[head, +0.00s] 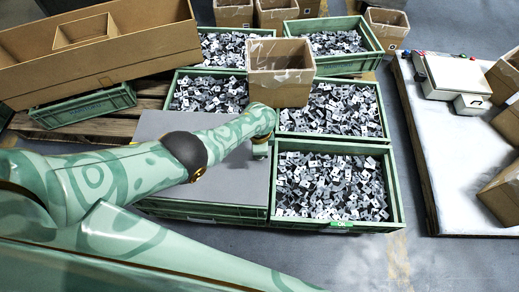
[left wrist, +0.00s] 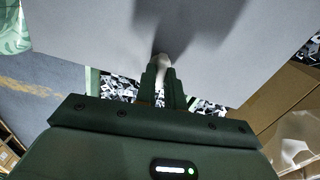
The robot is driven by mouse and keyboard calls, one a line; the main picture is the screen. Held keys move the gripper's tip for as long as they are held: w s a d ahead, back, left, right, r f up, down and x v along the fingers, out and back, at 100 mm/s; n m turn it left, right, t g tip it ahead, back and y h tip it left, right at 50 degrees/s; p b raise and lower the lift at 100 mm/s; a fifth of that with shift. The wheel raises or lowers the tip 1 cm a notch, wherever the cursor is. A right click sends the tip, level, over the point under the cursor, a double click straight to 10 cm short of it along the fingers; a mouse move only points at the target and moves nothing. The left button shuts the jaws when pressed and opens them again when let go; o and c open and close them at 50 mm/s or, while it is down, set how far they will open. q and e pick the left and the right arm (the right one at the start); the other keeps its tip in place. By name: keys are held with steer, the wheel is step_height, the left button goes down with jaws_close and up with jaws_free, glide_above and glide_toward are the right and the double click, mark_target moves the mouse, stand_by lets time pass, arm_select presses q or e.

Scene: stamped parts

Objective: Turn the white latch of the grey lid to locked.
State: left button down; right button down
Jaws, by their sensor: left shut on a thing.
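The grey lid (head: 232,187) lies flat over a green crate in the middle of the head view, partly hidden by my left arm. It fills the upper part of the left wrist view (left wrist: 215,45). My left gripper (head: 261,150) is at the lid's right edge, pointing down. In the left wrist view its fingers (left wrist: 160,72) are shut on the white latch (left wrist: 162,61), of which only a small pale part shows. In the head view the gripper hides the latch, and I cannot tell its turned angle. My right gripper is not in view.
Open green crates of stamped metal parts stand right of the lid (head: 400,205) and behind it. A cardboard box (head: 281,75) rests on the crates behind my gripper. A long cardboard tray (head: 120,60) is at back left. A pale table (head: 455,160) stands right.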

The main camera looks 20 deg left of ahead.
arm_select(q)
steer(key=c, duration=1.5)
jaws_free()
